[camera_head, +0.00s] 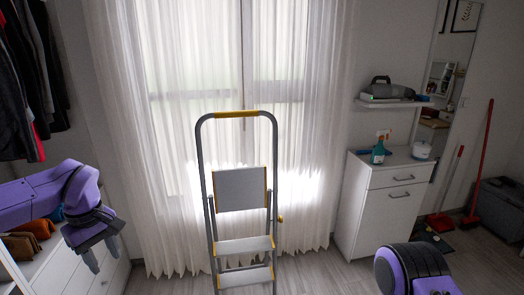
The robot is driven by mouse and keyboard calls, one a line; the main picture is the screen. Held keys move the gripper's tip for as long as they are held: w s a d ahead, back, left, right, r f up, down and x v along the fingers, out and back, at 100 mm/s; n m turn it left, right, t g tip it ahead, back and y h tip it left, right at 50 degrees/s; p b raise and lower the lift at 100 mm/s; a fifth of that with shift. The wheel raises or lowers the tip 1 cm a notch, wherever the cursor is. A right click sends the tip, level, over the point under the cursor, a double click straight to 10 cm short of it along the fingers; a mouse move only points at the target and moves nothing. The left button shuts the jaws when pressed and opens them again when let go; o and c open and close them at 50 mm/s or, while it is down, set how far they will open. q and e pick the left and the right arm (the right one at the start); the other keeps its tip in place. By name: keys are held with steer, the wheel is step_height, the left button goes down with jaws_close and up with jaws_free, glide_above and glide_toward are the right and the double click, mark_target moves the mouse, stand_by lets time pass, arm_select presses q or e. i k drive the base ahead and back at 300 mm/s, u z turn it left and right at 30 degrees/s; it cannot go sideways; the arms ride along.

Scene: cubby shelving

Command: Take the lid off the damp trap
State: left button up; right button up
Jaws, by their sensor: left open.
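A small white round tub (421,150), which looks like the damp trap, stands on the right part of the white cabinet's top. It is too small to tell its lid from its body. My left gripper (101,256) hangs at the lower left, fingers pointing down and apart, with nothing between them. It is in front of the white drawer unit, far from the tub. Part of my right arm (412,270) shows at the bottom right; its gripper is out of the frame.
A green spray bottle (379,151) stands left of the tub on the white cabinet (378,199). A shelf above holds a grey appliance (383,88). A stepladder (240,190) stands in the middle. A red broom (480,160) leans at right. Folded clothes (32,229) lie at left.

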mark_target(424, 146)
steer(key=i, duration=1.6)
steer(key=z, duration=2.05)
steer(key=i, duration=1.8)
steer(key=z, duration=0.8)
steer(key=i, duration=2.55)
steer(key=u, duration=2)
